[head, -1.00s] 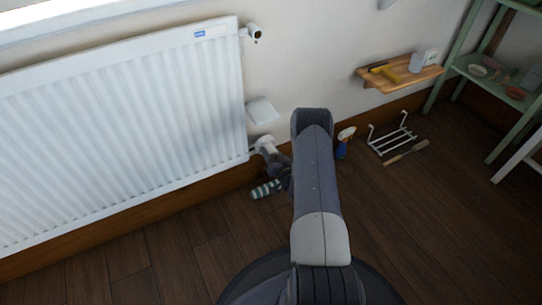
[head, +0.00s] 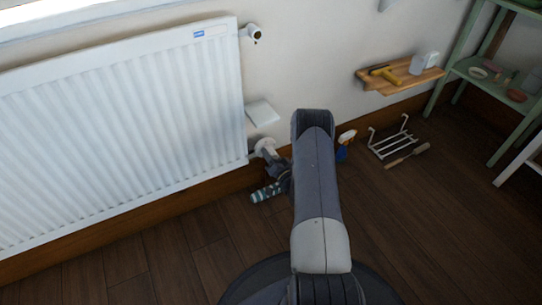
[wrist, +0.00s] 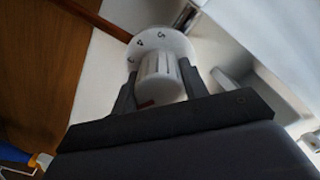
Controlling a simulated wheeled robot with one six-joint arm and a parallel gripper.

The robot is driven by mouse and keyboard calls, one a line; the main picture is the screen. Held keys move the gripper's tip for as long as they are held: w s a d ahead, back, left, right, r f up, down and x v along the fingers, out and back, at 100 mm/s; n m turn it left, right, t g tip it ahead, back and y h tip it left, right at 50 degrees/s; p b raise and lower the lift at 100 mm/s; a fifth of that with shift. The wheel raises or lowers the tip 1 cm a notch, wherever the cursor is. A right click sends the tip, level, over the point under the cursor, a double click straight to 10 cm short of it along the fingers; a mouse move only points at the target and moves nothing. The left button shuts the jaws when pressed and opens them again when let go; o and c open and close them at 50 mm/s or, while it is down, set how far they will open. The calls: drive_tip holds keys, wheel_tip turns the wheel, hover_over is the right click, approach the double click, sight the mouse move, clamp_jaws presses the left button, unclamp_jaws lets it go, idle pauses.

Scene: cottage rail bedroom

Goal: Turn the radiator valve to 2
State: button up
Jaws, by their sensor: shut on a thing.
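The radiator valve is a white ribbed knob (wrist: 160,72) in front of a pale round dial (wrist: 155,42) with dark numbers, in the wrist view. A red mark shows low on the knob near the left finger; which number it lines up with I cannot tell. My gripper (wrist: 158,80) is shut on the knob, with one dark finger on each side. In the head view the valve (head: 263,147) is at the lower right corner of the white radiator (head: 130,130), partly hidden by my gripper (head: 272,161).
A white box (head: 262,112) is on the wall above the valve. A striped item (head: 266,193) lies on the floor below.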

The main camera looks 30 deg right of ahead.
drive_tip(key=o, duration=1)
drive_tip(key=s+p, duration=0.1)
drive_tip(key=s, duration=0.4)
drive_tip(key=s+p, duration=0.2)
drive_tip(key=s, duration=0.3)
drive_tip(key=shift+s+d+p, duration=0.2)
drive_tip(key=shift+s+p, duration=0.1)
drive_tip(key=shift+s, duration=0.1)
drive_tip(key=shift+w, duration=0.15)
drive_tip(key=w+b, duration=0.2)
drive_tip(key=w, duration=0.3)
drive_tip(key=w+b, duration=0.1)
drive_tip(key=w, duration=0.4)
drive_tip(key=shift+a+f+b, duration=0.1)
drive_tip(key=shift+a+b, duration=0.1)
drive_tip(key=shift+b, duration=0.15)
drive_tip(key=shift+w, duration=0.35)
